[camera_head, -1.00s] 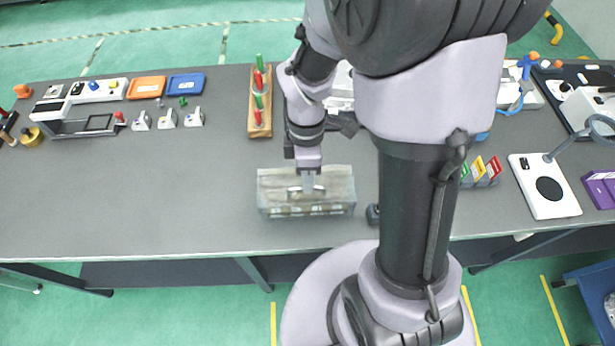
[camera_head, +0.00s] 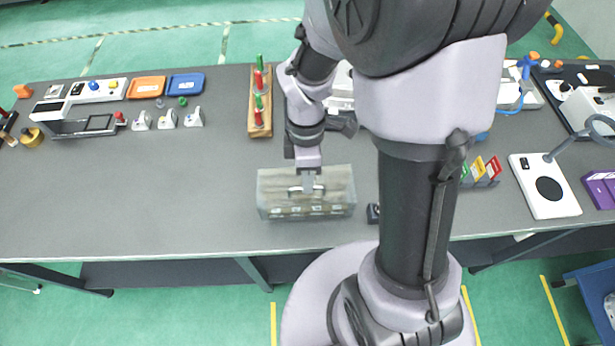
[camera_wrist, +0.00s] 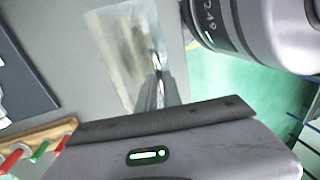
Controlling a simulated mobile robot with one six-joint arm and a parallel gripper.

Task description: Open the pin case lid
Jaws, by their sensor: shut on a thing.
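The pin case (camera_head: 335,188) is a clear, box-shaped case at the front of the grey table, with a brownish inside and a row of pale marks along its front. Its lid looks closed, lying flat on top. A metal handle (camera_head: 294,189) sits on the lid. My gripper (camera_head: 309,187) reaches down from above and is shut on this handle; the fingers partly hide it. In the wrist view the case (camera_wrist: 118,40) lies beyond my gripper (camera_wrist: 158,76), whose fingers meet at the handle near the case's right edge.
A wooden rack (camera_head: 254,120) with red and green pegs stands behind the case. A small dark block (camera_head: 373,213) sits close to its right. Colored cards (camera_head: 480,168) and a white device (camera_head: 545,187) are farther right. The table left of the case is clear.

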